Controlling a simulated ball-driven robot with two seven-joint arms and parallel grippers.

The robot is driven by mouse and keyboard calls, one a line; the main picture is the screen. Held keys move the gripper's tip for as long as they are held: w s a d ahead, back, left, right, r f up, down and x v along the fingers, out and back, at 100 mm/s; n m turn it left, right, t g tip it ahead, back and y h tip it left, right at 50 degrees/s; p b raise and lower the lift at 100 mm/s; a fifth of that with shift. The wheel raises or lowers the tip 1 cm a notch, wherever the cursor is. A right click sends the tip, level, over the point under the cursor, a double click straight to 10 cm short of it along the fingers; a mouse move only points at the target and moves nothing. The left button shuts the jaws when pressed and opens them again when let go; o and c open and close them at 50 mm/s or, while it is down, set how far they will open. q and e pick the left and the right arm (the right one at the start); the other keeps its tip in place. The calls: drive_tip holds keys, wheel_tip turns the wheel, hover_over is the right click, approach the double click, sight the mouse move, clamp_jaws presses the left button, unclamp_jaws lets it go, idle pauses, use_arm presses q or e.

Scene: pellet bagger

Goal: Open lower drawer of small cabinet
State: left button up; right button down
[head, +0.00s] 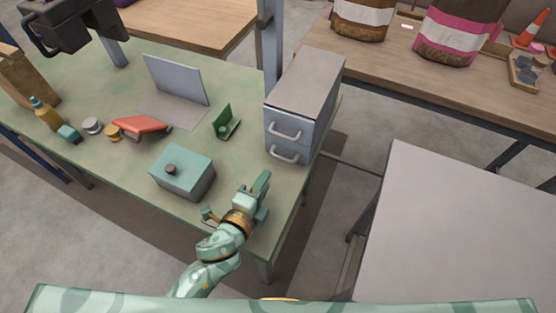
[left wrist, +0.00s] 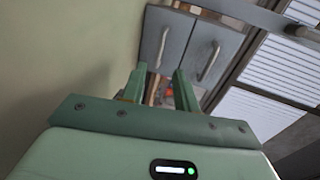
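The small grey cabinet (head: 314,84) stands at the right end of the green table. It has two drawers, one above the other, each with a light bar handle. The lower drawer's handle (head: 285,156) is just above the table top, and both drawers look shut. My left gripper (head: 262,192) is in front of the cabinet, apart from it, low over the table. In the left wrist view its fingers (left wrist: 160,72) are spread and empty, pointing at the drawer fronts. The lower drawer front (left wrist: 165,38) appears on the left there, beside the upper one (left wrist: 212,50). My right gripper is out of view.
A teal box (head: 186,178) with a dark knob is left of my left gripper. A small green object (head: 226,124), a red item (head: 140,125) and a grey panel (head: 176,80) stand farther left. A bare grey table (head: 465,235) is at the right, across a floor gap.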

use_arm(q)
drive_tip(key=b+x, duration=0.1)
drive_tip(key=x, duration=0.8)
drive_tip(key=shift+w, duration=0.1)
clamp_jaws()
